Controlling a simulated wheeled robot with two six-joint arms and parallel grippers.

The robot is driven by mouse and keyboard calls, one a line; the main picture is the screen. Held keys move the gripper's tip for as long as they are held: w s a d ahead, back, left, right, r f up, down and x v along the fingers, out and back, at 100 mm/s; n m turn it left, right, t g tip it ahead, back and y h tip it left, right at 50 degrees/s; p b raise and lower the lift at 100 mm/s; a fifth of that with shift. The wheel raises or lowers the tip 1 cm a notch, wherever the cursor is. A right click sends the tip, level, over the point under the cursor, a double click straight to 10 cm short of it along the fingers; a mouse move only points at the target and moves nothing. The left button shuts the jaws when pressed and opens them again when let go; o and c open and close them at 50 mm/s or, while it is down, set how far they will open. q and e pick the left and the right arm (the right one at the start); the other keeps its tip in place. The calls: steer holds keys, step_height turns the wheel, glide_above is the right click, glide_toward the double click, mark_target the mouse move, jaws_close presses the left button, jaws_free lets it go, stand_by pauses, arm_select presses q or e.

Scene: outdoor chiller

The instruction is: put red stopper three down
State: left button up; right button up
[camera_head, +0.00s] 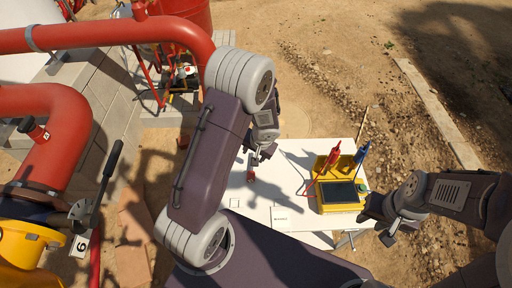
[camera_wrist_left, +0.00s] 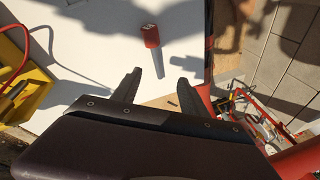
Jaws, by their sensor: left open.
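A red stopper (camera_head: 251,175) is on the white table; it also shows in the left wrist view (camera_wrist_left: 150,36), with a grey strip below it that may be its shaft or its shadow. I cannot read a number on it. My left gripper (camera_head: 257,156) is just above and beside the stopper in the head view. In the left wrist view its two dark fingers (camera_wrist_left: 157,77) are apart with nothing held between them, and the stopper lies beyond the tips, apart from them. My right gripper (camera_head: 376,216) is by the table's right edge, with its jaw gap unclear.
A yellow meter (camera_head: 338,192) with red and blue probes stands on the table's right part. A small white card (camera_head: 281,218) lies near the front. Large red pipes (camera_head: 100,37) and a yellow flange (camera_head: 25,250) fill the left side. Table space between stopper and meter is clear.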

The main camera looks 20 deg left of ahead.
arm_select(q)
steer(key=p+v, duration=0.1)
steer(key=v, duration=0.8)
steer(key=shift+r+p, duration=0.25)
steer(key=shift+p, duration=0.05)
arm_select(e)
step_height(320, 180, up, 2)
steer(key=shift+r, duration=0.2)
arm_select(q)
steer(key=shift+s+d, duration=0.1)
